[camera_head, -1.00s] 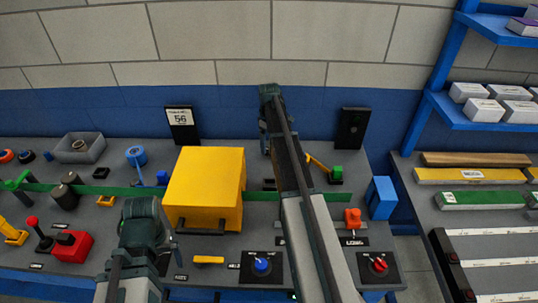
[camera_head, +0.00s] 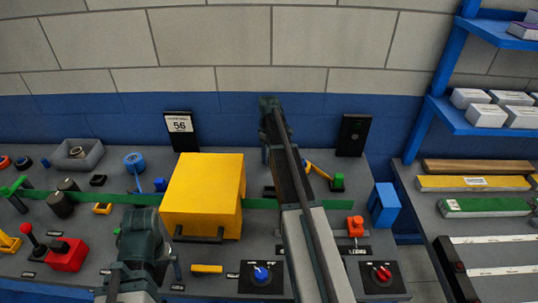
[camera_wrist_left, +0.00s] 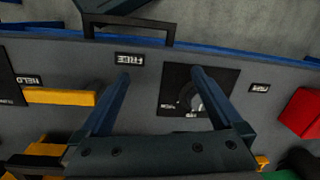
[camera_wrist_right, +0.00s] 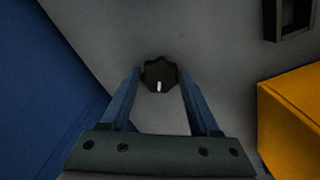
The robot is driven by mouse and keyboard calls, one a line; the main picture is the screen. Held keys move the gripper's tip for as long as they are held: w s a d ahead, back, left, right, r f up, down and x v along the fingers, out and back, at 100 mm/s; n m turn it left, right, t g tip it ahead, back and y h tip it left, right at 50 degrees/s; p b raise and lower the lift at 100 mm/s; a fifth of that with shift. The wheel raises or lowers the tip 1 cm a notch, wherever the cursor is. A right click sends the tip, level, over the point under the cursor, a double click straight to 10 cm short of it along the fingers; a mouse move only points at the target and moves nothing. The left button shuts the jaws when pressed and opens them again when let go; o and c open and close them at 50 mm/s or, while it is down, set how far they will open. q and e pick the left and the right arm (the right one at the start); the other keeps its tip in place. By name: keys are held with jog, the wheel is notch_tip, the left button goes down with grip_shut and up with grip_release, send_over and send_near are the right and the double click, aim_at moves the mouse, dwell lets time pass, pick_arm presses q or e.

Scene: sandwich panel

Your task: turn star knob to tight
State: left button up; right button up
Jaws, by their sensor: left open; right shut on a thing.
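The star knob (camera_wrist_right: 160,77) is black with a lobed rim and a white mark, which points to the bottom of the right wrist view. My right gripper (camera_wrist_right: 160,72) is shut on it, one blue finger on each side. In the head view my right arm covers the knob. My left gripper (camera_wrist_left: 161,73) is open and empty. In the left wrist view its fingers hang over the panel, one in front of a black dial plate (camera_wrist_left: 227,78) with a grey dial. In the head view the left fingertips are hidden.
A yellow box (camera_head: 200,190) with a dark handle stands on the grey panel beside my right arm; a yellow block (camera_wrist_right: 300,115) shows in the right wrist view. A blue knob (camera_head: 262,273), a red knob (camera_head: 381,273) and a red block (camera_head: 66,254) sit along the front.

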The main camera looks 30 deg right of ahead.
jog(key=shift+m, duration=0.4)
jog(key=m, duration=0.5)
jog(key=shift+m, duration=0.4)
jog(key=m, duration=0.5)
jog(key=shift+m, duration=0.4)
jog(key=o, duration=1.3)
jog(key=shift+o, duration=0.2)
pick_arm(q)
jog(key=shift+r, duration=0.1)
pick_arm(e)
jog(key=shift+r, duration=0.15)
pick_arm(q)
notch_tip(320, 180, up, 14)
jog(key=p, duration=1.3)
jog(key=shift+f+p, duration=0.2)
jog(key=shift+p, duration=0.15)
pick_arm(e)
notch_tip(320, 180, up, 14)
jog(key=shift+f, duration=0.25)
pick_arm(q)
jog(key=shift+f, duration=0.2)
pick_arm(e)
jog(key=shift+f, duration=0.15)
